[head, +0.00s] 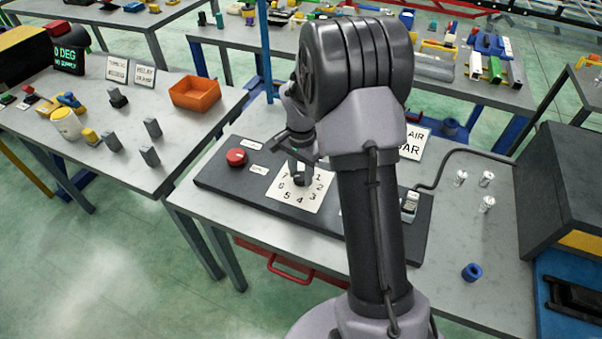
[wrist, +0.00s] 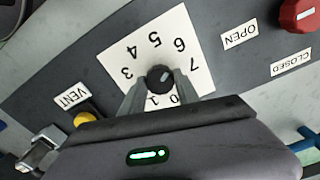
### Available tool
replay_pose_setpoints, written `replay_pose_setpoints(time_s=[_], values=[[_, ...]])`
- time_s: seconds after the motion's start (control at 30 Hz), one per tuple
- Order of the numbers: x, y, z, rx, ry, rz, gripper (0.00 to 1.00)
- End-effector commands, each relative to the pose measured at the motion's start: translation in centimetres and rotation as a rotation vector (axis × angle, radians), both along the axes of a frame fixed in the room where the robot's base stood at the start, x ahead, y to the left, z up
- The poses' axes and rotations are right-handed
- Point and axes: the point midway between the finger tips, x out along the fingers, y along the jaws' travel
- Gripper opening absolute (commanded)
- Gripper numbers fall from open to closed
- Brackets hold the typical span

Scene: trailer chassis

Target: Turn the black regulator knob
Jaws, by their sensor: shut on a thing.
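The black regulator knob (wrist: 159,77) stands at the middle of a white dial plate with printed numbers (wrist: 126,52) in the wrist view. A light mark shows on its top. My gripper (wrist: 160,86) is shut on the knob, with one finger on each side of it. In the head view the dial plate (head: 316,197) lies on a dark panel (head: 215,178), and my gripper (head: 299,176) reaches down to the knob there. My arm hides the panel's middle right part.
A red knob (head: 236,157) is left of the dial; the wrist view shows it by OPEN and CLOSED labels. A yellow button (wrist: 84,119) sits near the VENT label (wrist: 71,98). A blue ring (head: 472,272) and several small metal fittings (head: 487,204) lie on the bench at right.

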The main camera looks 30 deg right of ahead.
Motion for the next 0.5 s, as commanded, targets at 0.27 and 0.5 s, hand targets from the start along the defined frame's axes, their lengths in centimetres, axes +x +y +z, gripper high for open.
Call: replay_pose_setpoints(time_s=[0.27, 0.5], values=[[0.10, -0.03, 0.12, -0.001, -0.003, 0.000, 0.00], [0.06, -0.02, 0.07, -0.001, -0.001, 0.001, 0.59]])
